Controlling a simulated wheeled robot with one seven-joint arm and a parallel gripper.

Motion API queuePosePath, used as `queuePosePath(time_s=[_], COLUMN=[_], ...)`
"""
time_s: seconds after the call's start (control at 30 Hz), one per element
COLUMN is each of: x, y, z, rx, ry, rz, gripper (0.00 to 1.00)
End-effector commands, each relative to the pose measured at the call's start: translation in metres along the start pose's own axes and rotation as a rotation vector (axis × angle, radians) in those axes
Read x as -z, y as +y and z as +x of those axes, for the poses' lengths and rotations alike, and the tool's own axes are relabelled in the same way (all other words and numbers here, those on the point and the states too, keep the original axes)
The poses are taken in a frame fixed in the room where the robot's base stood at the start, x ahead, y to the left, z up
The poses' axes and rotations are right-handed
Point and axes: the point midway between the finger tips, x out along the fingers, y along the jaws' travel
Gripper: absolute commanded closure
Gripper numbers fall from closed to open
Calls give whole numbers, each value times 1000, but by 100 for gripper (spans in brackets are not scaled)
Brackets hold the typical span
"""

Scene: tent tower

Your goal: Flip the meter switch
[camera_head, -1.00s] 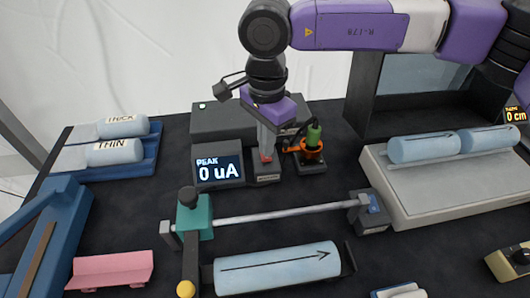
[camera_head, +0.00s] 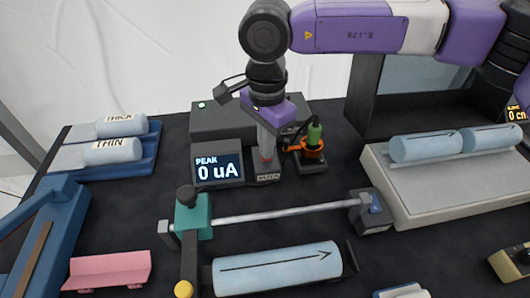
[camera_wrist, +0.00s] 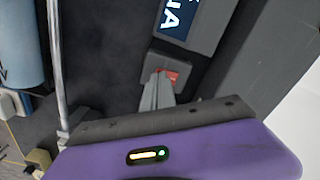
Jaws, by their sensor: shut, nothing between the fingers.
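The meter (camera_head: 217,170) stands at the back middle, and its screen reads "PEAK 0 uA". Beside it on the right is a small dark switch box (camera_head: 265,178) with a label on its front. A red switch part on the box shows at my fingertips in the wrist view (camera_wrist: 171,74). My gripper (camera_head: 266,155) is shut and empty, pointing down over the switch box. Its fingertips are at or just above the red part, and I cannot tell whether they touch. The gripper hides part of the switch.
An orange and green fitting (camera_head: 313,142) stands close right of the switch box. A long dark box (camera_head: 215,122) lies behind. In front, a metal rod (camera_head: 285,212) runs from a teal clamp (camera_head: 192,216). A grey slab (camera_head: 440,185) with blue cylinders stands right.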

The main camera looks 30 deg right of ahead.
Motion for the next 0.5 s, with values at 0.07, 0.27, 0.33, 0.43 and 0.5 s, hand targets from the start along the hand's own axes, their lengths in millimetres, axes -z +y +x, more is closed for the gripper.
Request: queuePosePath(time_s=[0.07,0.27,0.33,0.43,0.5], x=[0,0,0,0,0], y=[0,0,0,0,0], z=[2,4,5,7,8], rx=[0,0,0,0,0], ry=[0,0,0,0,0], rz=[0,0,0,0,0], gripper=[100,100,100,100,100])
